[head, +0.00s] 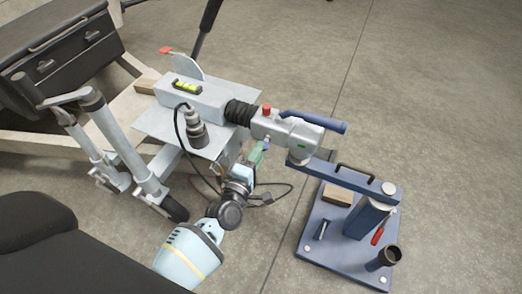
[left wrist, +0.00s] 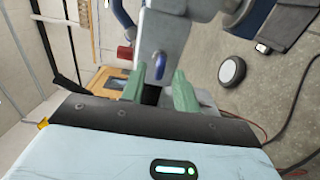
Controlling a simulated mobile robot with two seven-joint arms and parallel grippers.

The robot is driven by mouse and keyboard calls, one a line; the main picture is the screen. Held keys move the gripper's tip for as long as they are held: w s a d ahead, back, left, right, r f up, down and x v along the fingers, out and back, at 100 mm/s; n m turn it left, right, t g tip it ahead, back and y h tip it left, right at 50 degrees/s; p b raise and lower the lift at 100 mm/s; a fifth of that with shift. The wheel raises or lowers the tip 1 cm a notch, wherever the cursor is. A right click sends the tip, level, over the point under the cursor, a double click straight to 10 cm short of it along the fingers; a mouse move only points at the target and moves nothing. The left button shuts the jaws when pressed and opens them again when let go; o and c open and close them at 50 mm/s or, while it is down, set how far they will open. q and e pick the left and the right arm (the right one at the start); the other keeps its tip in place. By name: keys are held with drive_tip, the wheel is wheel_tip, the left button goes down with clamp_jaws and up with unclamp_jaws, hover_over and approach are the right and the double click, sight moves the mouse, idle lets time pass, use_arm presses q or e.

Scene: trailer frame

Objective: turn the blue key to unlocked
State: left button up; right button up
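The small blue key (left wrist: 158,64) sits on the grey face of the coupling head (left wrist: 165,32) in the left wrist view. I cannot tell from its angle whether it is locked or unlocked. In the head view the coupling head (head: 285,130) shows on the drawbar's end, with the key not visible. My left gripper (head: 262,155) is beside the near side of the coupling head. In the left wrist view its two green fingers (left wrist: 159,82) are apart, with the key just beyond and between their tips. It looks empty. My right gripper is not in view.
A blue handle (head: 314,121) and a red knob (head: 266,110) are on top of the coupling. A blue stand (head: 322,250) with a swing arm is to the right. A jockey wheel (head: 172,208), dark cable (head: 181,135) and black toolbox (head: 70,60) are left. Floor is clear at right.

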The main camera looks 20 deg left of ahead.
use_arm(q)
drive_tip(key=shift+w, duration=1)
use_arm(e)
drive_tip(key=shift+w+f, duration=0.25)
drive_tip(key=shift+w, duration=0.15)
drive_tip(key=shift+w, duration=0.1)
use_arm(q)
clamp_jaws()
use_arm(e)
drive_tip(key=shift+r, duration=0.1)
